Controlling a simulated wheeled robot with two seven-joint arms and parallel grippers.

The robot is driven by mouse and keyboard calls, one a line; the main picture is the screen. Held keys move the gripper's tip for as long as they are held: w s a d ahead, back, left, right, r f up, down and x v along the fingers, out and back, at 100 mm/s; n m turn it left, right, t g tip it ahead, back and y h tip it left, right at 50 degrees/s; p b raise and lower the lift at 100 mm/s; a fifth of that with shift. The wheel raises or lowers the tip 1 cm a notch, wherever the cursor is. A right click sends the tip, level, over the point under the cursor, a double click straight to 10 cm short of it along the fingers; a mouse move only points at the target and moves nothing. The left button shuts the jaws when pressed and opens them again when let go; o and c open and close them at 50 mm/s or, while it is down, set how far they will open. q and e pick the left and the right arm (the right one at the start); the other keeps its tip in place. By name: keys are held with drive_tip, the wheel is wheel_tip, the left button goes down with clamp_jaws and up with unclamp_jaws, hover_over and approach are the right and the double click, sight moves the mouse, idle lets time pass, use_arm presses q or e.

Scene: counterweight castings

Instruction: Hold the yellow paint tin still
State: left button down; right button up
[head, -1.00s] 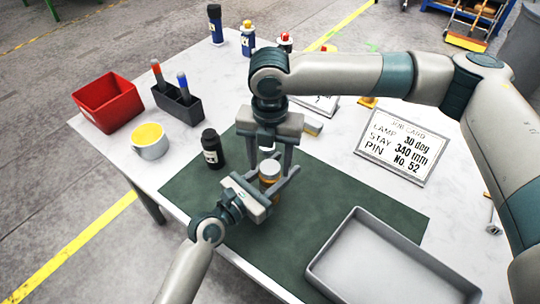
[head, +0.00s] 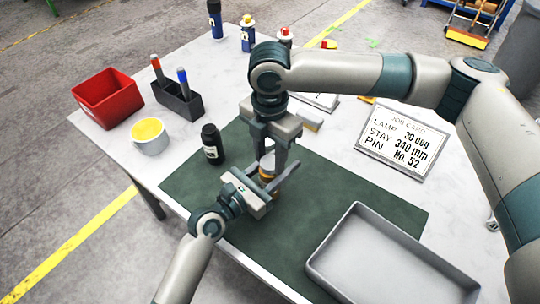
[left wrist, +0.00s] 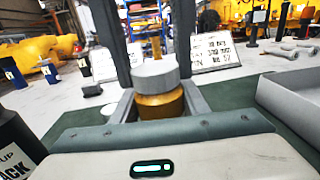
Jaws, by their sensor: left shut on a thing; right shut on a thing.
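The yellow paint tin, an amber-yellow body (head: 267,184) with a pale grey lid, stands upright on the green mat (head: 330,205). In the left wrist view the tin (left wrist: 160,106) is in the middle, its lid (left wrist: 155,74) on top. My left gripper (head: 275,173) is shut on the tin's body from the near side. My right gripper (head: 271,160) comes down from above and is shut on the lid, with one dark finger on each side in the left wrist view. The fingers partly hide the tin in the head view.
A black bottle (head: 212,146) stands left of the grippers. A grey tray (head: 335,238) lies at the right front. A white cup with yellow inside (head: 149,144), a red bin (head: 107,103) and a pen holder (head: 178,100) are at the left. A job card (head: 402,142) stands at the right.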

drive_tip(key=m, duration=0.4)
drive_tip(key=shift+m, duration=0.4)
drive_tip(key=m, duration=1.2)
drive_tip(key=o, duration=1.2)
drive_tip(key=shift+r, duration=0.1)
wheel_tip(320, 180, up, 12)
drive_tip(key=shift+f, duration=0.1)
